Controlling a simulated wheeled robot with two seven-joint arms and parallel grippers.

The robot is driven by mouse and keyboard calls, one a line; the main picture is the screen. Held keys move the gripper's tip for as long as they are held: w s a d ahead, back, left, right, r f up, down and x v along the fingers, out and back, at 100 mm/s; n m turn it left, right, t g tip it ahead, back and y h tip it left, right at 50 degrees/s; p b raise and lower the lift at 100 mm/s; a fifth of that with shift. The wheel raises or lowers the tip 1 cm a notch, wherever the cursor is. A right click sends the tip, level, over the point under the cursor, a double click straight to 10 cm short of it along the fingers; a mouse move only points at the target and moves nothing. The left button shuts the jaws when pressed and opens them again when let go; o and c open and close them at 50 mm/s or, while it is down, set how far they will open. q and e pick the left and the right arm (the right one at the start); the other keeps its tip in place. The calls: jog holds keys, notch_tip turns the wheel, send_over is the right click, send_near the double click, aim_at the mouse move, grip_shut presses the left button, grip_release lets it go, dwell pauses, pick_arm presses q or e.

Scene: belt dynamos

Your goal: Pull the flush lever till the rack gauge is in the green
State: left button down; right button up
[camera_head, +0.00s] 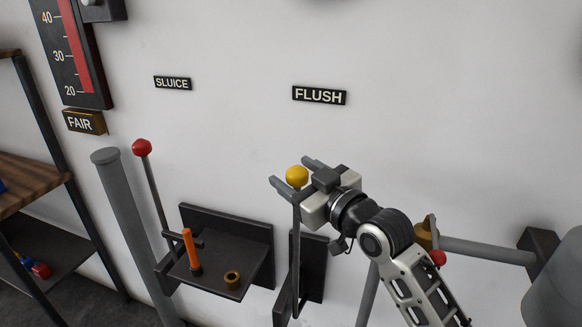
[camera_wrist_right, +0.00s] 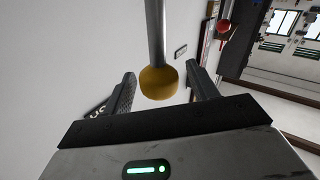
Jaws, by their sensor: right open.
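The flush lever (camera_head: 296,240) is a grey rod with a yellow ball knob (camera_head: 297,175), standing near upright below the FLUSH sign (camera_head: 319,95). My right gripper (camera_head: 296,174) is open, with its fingers on either side of the yellow knob. In the right wrist view the yellow knob (camera_wrist_right: 158,83) sits between the open fingers (camera_wrist_right: 163,88), with gaps visible on both sides. A gauge (camera_head: 72,50) with a red bar and marks 20, 30 and 40 is at the upper left; its top is cut off and no green shows. My left gripper is out of view.
A red-knobbed lever (camera_head: 152,185) stands left, under the SLUICE sign (camera_head: 173,83). A grey pipe (camera_head: 485,249) runs at right.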

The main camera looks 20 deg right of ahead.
jog(key=shift+x, duration=0.95)
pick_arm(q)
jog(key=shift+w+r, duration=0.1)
pick_arm(e)
jog(key=shift+c, duration=0.3)
